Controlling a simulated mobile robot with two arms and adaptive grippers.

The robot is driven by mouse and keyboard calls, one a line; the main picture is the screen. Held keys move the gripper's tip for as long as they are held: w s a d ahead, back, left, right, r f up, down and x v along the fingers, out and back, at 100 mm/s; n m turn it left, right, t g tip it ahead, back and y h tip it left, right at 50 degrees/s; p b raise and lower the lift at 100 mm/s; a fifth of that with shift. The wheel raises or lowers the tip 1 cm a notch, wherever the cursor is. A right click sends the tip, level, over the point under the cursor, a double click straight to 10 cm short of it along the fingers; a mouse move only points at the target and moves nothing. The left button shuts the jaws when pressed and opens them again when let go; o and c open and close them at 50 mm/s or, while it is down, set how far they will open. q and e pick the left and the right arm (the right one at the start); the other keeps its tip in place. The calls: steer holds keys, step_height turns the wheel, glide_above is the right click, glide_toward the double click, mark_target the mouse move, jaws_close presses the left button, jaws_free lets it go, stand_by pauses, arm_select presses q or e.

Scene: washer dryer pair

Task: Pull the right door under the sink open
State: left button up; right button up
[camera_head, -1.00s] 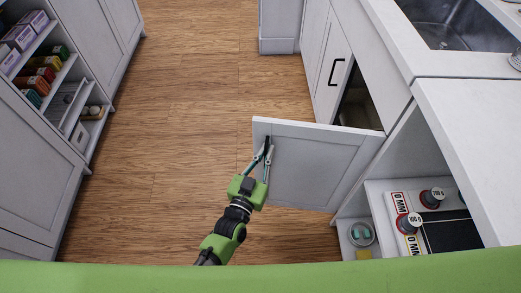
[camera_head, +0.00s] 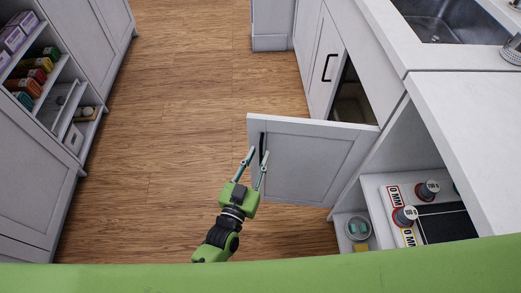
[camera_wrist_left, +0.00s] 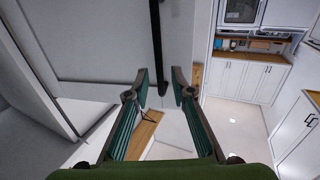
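The right door under the sink (camera_head: 312,163) is a white panel with a black bar handle (camera_head: 263,143). It stands swung wide out from the cabinet, leaving the opening (camera_head: 352,100) uncovered. My left gripper (camera_head: 258,153) is open at the handle side of the door. In the left wrist view, the two fingers (camera_wrist_left: 160,78) are spread apart and the black handle (camera_wrist_left: 157,40) shows between and beyond their tips. Nothing is gripped; I cannot tell whether a finger touches the handle. My right gripper is out of view.
The neighbouring white door (camera_head: 326,72) is closed, with its own black handle. The sink (camera_head: 445,18) is set in the counter above. The wooden floor (camera_head: 185,110) is clear to the left cabinets.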

arm_select(q)
steer(key=v, duration=0.9)
